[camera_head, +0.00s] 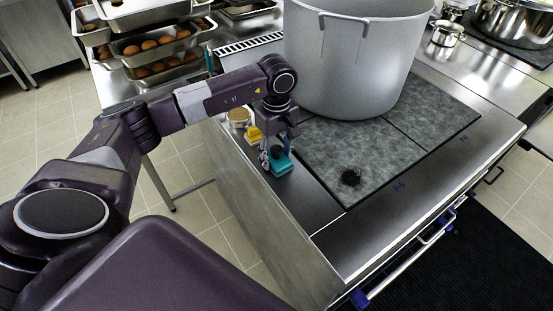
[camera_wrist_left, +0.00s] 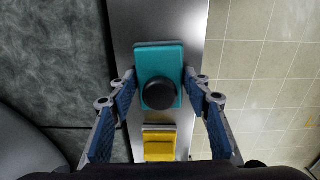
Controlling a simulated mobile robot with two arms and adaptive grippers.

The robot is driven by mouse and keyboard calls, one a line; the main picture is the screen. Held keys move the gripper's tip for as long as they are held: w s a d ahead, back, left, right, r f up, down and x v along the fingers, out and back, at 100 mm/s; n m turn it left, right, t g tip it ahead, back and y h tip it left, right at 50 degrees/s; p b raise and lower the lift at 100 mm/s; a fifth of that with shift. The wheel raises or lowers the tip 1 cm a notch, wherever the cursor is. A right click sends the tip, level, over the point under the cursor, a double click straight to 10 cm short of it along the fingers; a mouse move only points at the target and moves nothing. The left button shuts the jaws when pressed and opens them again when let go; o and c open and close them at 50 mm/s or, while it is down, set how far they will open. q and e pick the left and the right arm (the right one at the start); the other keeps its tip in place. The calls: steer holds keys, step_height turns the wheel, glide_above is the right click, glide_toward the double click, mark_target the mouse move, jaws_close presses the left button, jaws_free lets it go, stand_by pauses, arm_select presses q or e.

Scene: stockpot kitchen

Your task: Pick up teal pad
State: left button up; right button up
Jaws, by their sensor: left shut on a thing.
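The teal pad (camera_head: 283,166) with a round black knob is on the narrow steel strip along the left edge of the stove. In the left wrist view the teal pad (camera_wrist_left: 150,56) is between the fingers, with the black knob facing the camera. My left gripper (camera_head: 276,157) is over the pad, pointing down, and shut on it. The left wrist view shows the blue-lined fingers (camera_wrist_left: 160,78) at its two sides. Whether the pad touches the steel is unclear. My right gripper is in neither view.
A yellow pad (camera_head: 254,134) lies just behind the teal one. A large stockpot (camera_head: 345,65) stands on the dark hob to the right. Trays of eggs (camera_head: 152,55) stand at back left.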

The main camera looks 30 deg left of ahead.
arm_select(q)
steer(key=shift+r, duration=0.15)
step_height(320, 180, up, 14)
steer(key=b, duration=0.3)
step_height(320, 180, up, 6)
steer(key=p, duration=0.1)
glide_above(277, 148)
steer(key=shift+s, duration=0.1)
